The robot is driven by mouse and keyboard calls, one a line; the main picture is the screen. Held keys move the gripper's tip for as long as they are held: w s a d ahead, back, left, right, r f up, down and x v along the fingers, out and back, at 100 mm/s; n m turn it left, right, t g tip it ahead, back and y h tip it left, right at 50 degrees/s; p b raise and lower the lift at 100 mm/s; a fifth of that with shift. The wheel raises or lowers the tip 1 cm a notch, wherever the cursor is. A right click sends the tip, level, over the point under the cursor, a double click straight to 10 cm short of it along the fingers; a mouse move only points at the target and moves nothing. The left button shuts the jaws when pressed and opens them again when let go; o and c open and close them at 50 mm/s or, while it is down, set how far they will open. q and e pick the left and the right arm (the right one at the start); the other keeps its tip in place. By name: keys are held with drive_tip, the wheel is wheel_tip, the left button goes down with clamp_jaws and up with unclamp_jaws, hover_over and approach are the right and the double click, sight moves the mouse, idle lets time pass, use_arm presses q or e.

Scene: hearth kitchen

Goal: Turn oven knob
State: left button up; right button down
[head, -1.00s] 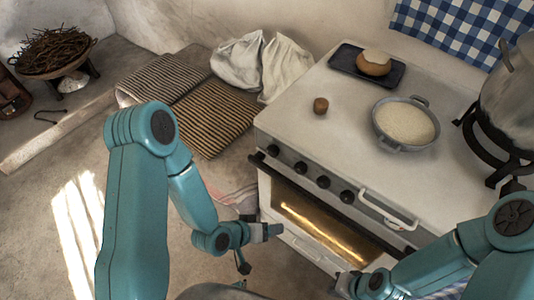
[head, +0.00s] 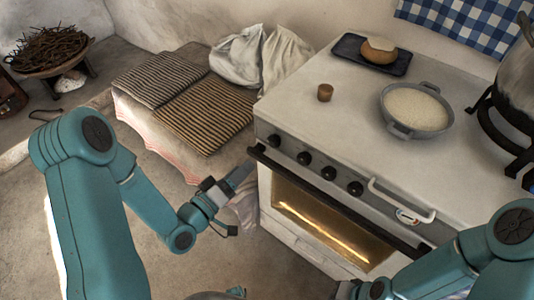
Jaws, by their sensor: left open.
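The white oven (head: 300,110) stands right of centre, its front facing lower left. Several black knobs (head: 304,157) sit in a row along its front panel. Below them is the dark door handle bar (head: 330,200) and the lit glass door (head: 320,222). My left gripper (head: 240,176) is open and empty, left of the oven's front left corner, a little lower than the leftmost knob (head: 275,141) and apart from it in the picture. My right gripper (head: 348,290) is at the bottom edge below the oven door, partly cut off; its jaws are unclear.
On the oven top are a pan of white grains (head: 415,108), a small brown cup (head: 325,92), a dark tray (head: 345,46) with a round loaf, and a large pot (head: 518,90) on a stand. A white looped handle (head: 400,205) juts from the front. Striped mats (head: 205,115) lie left.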

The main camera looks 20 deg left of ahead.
sight(270, 143)
use_arm(q)
drive_tip(key=x, duration=1)
drive_tip(key=shift+w+b, duration=0.1)
drive_tip(key=shift+b, duration=0.25)
drive_tip(key=shift+w+d, duration=0.3)
drive_tip(key=shift+w, duration=0.35)
use_arm(e)
wheel_tip(270, 143, down, 2)
drive_tip(key=shift+f, duration=0.1)
use_arm(q)
drive_tip(key=c, duration=1.1)
drive_tip(key=shift+o, duration=0.2)
use_arm(e)
drive_tip(key=shift+f, duration=0.1)
